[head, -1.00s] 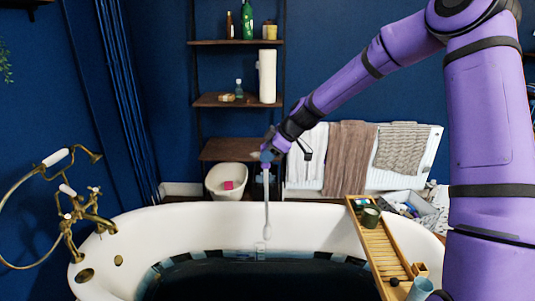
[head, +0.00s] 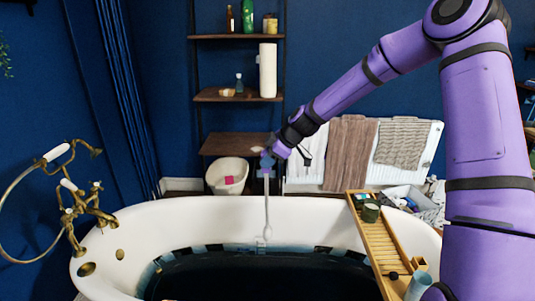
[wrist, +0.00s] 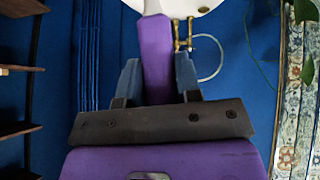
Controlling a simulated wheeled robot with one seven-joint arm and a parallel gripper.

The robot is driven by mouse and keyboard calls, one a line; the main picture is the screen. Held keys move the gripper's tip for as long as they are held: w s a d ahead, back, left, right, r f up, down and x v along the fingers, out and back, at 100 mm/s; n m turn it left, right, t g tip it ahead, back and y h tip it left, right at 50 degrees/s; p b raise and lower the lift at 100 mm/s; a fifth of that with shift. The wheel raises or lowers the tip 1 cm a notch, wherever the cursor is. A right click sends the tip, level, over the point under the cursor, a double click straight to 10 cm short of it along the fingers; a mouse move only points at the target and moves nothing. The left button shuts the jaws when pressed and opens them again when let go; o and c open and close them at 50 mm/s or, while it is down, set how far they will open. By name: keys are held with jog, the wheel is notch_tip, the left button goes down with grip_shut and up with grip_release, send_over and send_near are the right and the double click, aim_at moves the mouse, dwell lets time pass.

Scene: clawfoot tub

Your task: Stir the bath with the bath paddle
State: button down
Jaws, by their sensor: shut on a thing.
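My gripper (head: 268,160) is shut on the bath paddle (head: 267,208) and holds it upright over the far side of the clawfoot tub (head: 180,212). The paddle has a thin pale grey shaft hanging down. In the wrist view, a purple handle (wrist: 155,60) sits between the two fingers, with a pale shaft beyond it. The paddle's lower end is near the far edge of the dark bath water (head: 255,278). I cannot tell whether it touches the water.
A wooden bath tray (head: 382,245) with a dark green cup (head: 371,211) and other small items lies across the tub's right side. Brass taps (head: 84,200) stand at the left. A shelf (head: 238,96) and a towel-hung radiator (head: 305,170) are behind. The water's middle is clear.

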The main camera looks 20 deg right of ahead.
aim_at(268, 241)
jog(key=shift+f, duration=18.95)
